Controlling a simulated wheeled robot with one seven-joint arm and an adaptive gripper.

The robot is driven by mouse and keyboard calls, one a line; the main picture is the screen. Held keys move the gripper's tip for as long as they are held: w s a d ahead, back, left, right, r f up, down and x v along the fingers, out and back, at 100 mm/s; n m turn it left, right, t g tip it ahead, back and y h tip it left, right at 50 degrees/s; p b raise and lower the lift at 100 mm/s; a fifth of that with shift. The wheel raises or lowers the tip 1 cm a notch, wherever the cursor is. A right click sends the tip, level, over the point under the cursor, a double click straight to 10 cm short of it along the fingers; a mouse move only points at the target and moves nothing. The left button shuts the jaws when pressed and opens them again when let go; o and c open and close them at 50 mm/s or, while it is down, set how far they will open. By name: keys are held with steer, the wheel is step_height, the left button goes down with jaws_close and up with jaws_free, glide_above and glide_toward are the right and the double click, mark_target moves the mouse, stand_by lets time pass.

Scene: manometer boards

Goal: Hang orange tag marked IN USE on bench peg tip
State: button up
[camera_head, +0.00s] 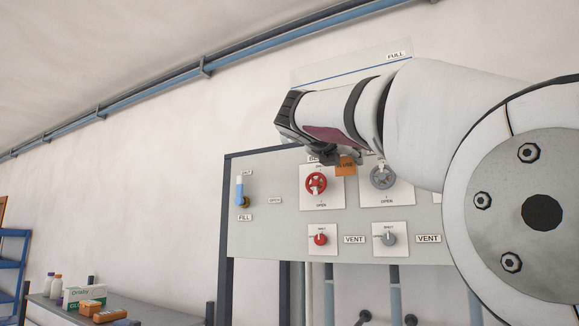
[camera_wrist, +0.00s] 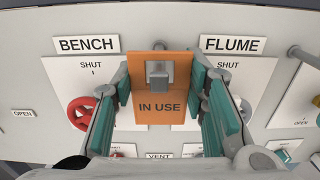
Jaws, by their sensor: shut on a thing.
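The orange tag marked IN USE (camera_wrist: 158,108) is between the teal finger pads of my gripper (camera_wrist: 160,105), which is shut on its sides. The tag hangs upright in front of the panel, between the BENCH label (camera_wrist: 87,45) and the FLUME label (camera_wrist: 232,45). A grey peg (camera_wrist: 158,76) shows at the square hole in the tag's upper part. I cannot tell how far the peg passes through the hole. In the head view the tag (camera_head: 345,166) shows below my gripper (camera_head: 338,157), partly hidden by it.
The panel (camera_head: 275,225) carries a red handwheel (camera_head: 316,183), a grey handwheel (camera_head: 383,177) and small VENT knobs below. Another grey peg (camera_wrist: 302,56) stands right of the FLUME label. A side bench (camera_head: 150,310) with bottles and boxes is at lower left.

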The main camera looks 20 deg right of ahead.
steer(key=o, duration=0.9)
steer(key=v, duration=1.2)
step_height(320, 180, down, 30)
steer(key=s+a+m+g+y+b, duration=0.2)
steer(key=a+m+g+y+b, duration=0.15)
steer(key=m+y, duration=0.6)
steer(key=s+a+f+m+y+b, duration=0.1)
steer(key=s+a+f+m, duration=0.1)
steer(key=f+m, duration=0.3)
steer(key=s+a+f+m+g+y+b, duration=0.1)
steer(key=s+f+m, duration=0.3)
steer(key=f, duration=0.7)
steer(key=s+a+f+m+g+y+b, duration=0.1)
steer(key=s+a+f+m+y, duration=0.1)
steer(key=f+m, duration=0.5)
steer(key=shift+s+a+f+y, duration=0.35)
steer(key=shift+s+a+f, duration=0.55)
steer(key=shift+a, duration=0.2)
